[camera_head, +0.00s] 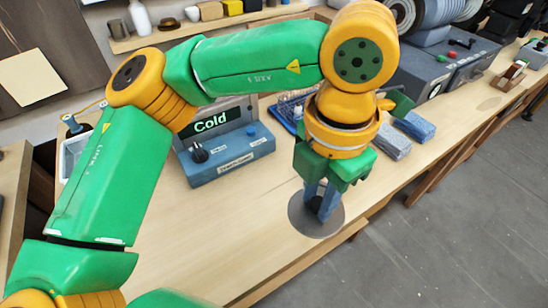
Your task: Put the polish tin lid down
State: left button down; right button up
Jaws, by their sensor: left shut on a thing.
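My left gripper (322,199) points down over the front part of the wooden bench. It is shut on the polish tin lid (302,219), a flat grey round disc seen under the fingertips. The lid is near the bench's front edge. I cannot tell whether it touches the bench top or hangs just above it. The fingers hide the middle of the lid. My right gripper is not in view.
The wooden bench (200,255) is clear to the left of the lid. A blue box with a "Cold" display (225,150) stands behind. The floor (450,230) lies beyond the front edge.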

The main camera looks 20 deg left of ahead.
pick_arm(q)
jog(key=w+a+f, duration=0.1)
jog(key=a+f, duration=0.1)
jog(key=f, duration=0.1)
jog(key=w+a+f+p, duration=0.1)
jog(key=w+a+f, duration=0.1)
jog(key=a+f, duration=0.1)
jog(key=w+a+f+p, duration=0.1)
jog(key=w+a+f, duration=0.1)
jog(key=f, duration=0.2)
jog(key=shift+a+f, duration=0.2)
jog(key=shift+a, duration=0.2)
jog(key=shift+w+f, duration=0.15)
jog(key=shift+f, duration=0.1)
jog(key=shift+f, duration=0.2)
jog(key=c, duration=0.7)
grip_release()
jog(key=shift+o, duration=0.2)
jog(key=shift+r, duration=0.15)
